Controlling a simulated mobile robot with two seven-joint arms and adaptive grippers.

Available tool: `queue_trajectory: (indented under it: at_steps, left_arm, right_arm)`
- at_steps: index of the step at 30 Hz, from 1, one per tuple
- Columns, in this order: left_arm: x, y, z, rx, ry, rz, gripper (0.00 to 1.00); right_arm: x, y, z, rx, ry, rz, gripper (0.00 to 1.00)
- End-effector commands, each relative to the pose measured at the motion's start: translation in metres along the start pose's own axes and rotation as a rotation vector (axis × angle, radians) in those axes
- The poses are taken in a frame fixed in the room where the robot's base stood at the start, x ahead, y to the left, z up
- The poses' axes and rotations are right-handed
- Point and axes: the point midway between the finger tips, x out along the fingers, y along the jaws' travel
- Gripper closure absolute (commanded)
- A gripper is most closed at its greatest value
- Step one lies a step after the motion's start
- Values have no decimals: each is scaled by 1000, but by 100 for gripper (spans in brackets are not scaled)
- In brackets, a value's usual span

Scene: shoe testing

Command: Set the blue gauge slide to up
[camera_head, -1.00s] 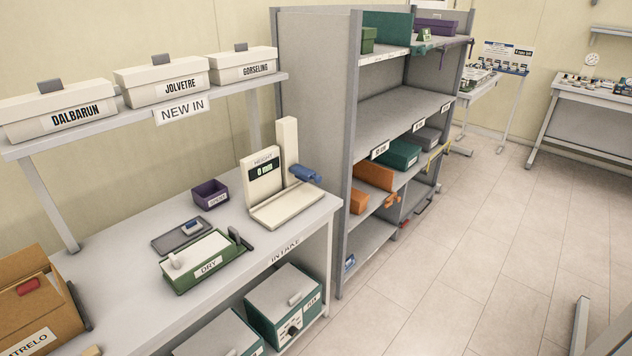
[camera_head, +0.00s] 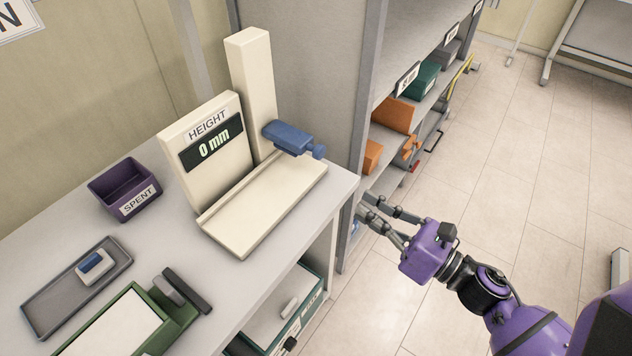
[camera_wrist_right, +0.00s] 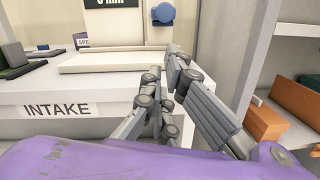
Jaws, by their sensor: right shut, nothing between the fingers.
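The height gauge (camera_head: 262,207) is a cream stand with a flat base, a tall post and a dark display reading 0 mm. The blue gauge slide (camera_head: 288,138) is on the post, low down above the base, with a small knob towards the right. It also shows at the top of the right wrist view (camera_wrist_right: 163,13). My right gripper (camera_head: 367,204) is shut and empty, in front of the bench's right end, below and right of the slide, apart from it. In the right wrist view its fingers (camera_wrist_right: 170,75) point towards the bench. My left gripper is out of view.
A purple SPENT bin (camera_head: 125,188), a grey tray (camera_head: 52,297) and a green device (camera_head: 168,330) stand left of the gauge. A grey shelf unit (camera_head: 300,75) rises close behind and right of the gauge.

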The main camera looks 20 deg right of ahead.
Motion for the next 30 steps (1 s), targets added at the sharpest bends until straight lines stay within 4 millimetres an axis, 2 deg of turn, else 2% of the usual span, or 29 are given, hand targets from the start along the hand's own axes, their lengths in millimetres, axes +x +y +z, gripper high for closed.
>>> queue_trajectory:
  at_steps: [5, 12, 18, 23, 30]
  left_arm:
    - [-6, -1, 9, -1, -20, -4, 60]
    - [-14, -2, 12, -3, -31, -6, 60]
    - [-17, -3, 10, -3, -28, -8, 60]
    - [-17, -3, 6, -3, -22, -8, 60]
    - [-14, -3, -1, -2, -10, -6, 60]
  right_arm:
    - [17, 3, 4, -72, -3, 30, 100]
    - [61, 4, 7, -69, -5, 28, 100]
    - [90, 4, 5, -66, -3, 26, 100]
    - [101, 4, 4, -65, -1, 24, 100]
    - [103, 4, 3, -64, -1, 23, 100]
